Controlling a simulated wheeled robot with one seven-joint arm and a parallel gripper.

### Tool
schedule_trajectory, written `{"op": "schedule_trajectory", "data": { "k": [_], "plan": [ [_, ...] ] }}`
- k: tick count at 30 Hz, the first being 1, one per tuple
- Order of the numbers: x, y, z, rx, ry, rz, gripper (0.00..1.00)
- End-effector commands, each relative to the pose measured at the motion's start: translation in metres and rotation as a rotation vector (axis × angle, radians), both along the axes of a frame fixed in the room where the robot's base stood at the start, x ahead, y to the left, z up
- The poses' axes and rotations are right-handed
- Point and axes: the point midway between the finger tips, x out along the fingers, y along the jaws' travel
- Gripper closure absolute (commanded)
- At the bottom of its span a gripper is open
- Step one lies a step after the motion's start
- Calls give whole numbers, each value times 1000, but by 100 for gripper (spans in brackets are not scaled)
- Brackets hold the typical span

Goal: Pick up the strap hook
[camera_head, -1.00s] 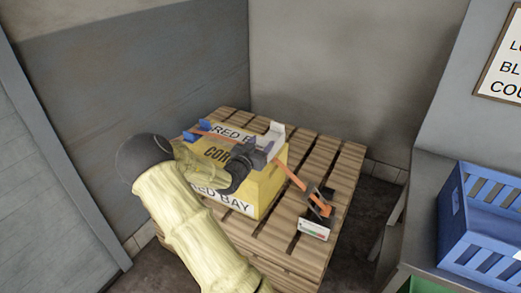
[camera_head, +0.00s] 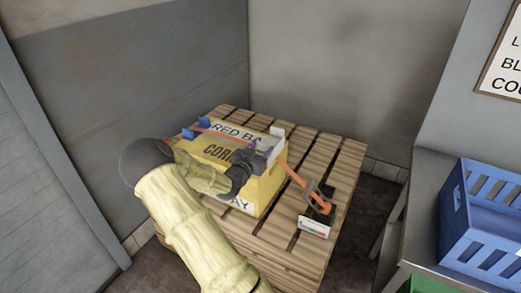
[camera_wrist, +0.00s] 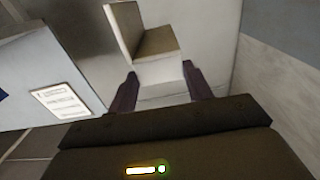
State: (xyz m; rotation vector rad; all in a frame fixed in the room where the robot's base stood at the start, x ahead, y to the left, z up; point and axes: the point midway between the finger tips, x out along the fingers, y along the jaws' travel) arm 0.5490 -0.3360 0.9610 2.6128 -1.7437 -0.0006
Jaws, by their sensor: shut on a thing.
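An orange strap (camera_head: 290,174) runs over the yellow box (camera_head: 268,190) and down its right side. The strap hook (camera_head: 319,198) appears as a grey and orange piece at the strap's lower right end, by a dark base on the pallet. My gripper (camera_head: 262,160) is at the box's upper right edge, apart from the hook. In the wrist view my gripper's fingers (camera_wrist: 160,88) stand on either side of a pale corner piece (camera_wrist: 160,72) and appear shut on it. The contact is partly hidden in the head view. No hook shows in the wrist view.
The box stands on a wooden pallet (camera_head: 333,160) in a wall corner. Blue corner pieces (camera_head: 189,133) sit at the box's left edge. A small white label or device (camera_head: 314,227) is by the hook. A blue crate (camera_head: 490,225) stands on a grey bench at right.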

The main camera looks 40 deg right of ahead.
Motion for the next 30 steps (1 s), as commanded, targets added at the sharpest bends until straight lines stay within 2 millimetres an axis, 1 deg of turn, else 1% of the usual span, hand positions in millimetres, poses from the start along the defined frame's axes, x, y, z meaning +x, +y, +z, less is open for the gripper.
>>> {"op": "schedule_trajectory", "data": {
  "k": [1,4,14,20,21,22,30],
  "plan": [
    [0,0,1,0,0,0,48],
    [0,0,1,0,0,0,28],
    [0,0,2,0,0,0,28],
    [0,0,16,0,0,0,28],
    [-1,3,16,1,0,1,28],
    [-3,10,12,2,1,2,28],
    [-24,60,11,2,1,3,28]
  ]
}}
